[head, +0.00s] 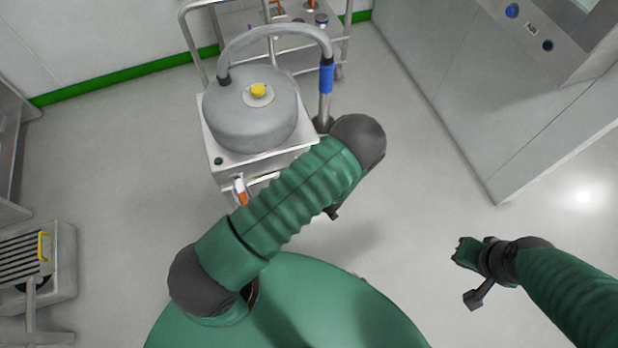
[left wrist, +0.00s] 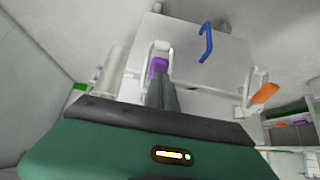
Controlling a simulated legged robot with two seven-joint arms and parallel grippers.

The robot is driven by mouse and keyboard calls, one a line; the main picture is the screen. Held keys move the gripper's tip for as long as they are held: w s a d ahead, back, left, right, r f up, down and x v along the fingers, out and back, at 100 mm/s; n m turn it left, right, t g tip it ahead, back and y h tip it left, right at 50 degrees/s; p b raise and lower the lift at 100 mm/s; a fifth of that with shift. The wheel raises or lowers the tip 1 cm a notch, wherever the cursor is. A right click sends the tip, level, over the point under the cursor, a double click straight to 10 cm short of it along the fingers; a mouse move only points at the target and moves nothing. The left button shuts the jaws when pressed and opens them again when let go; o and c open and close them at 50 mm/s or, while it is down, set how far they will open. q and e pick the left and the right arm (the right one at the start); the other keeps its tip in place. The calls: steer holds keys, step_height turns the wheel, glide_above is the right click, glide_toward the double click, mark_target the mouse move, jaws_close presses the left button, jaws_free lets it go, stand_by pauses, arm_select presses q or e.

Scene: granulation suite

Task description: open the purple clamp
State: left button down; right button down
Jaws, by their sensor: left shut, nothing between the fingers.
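The purple clamp (left wrist: 158,66) shows in the left wrist view as a small purple handle inside a pale metal loop on the face of a white box (left wrist: 195,70). My left gripper (left wrist: 160,84) is shut and empty, its grey fingertips at the lower edge of the purple handle. I cannot tell whether they touch it.
An orange-handled clamp (left wrist: 265,93) and a blue handle (left wrist: 206,42) are right of the purple one. On the white box a grey drum (head: 250,115) has a yellow knob (head: 258,90) and hose (head: 275,32). A metal cabinet (head: 510,110) stands right; the floor between is clear.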

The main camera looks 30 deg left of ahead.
arm_select(q)
steer(key=shift+d+f, duration=0.15)
steer(key=shift+f, duration=0.65)
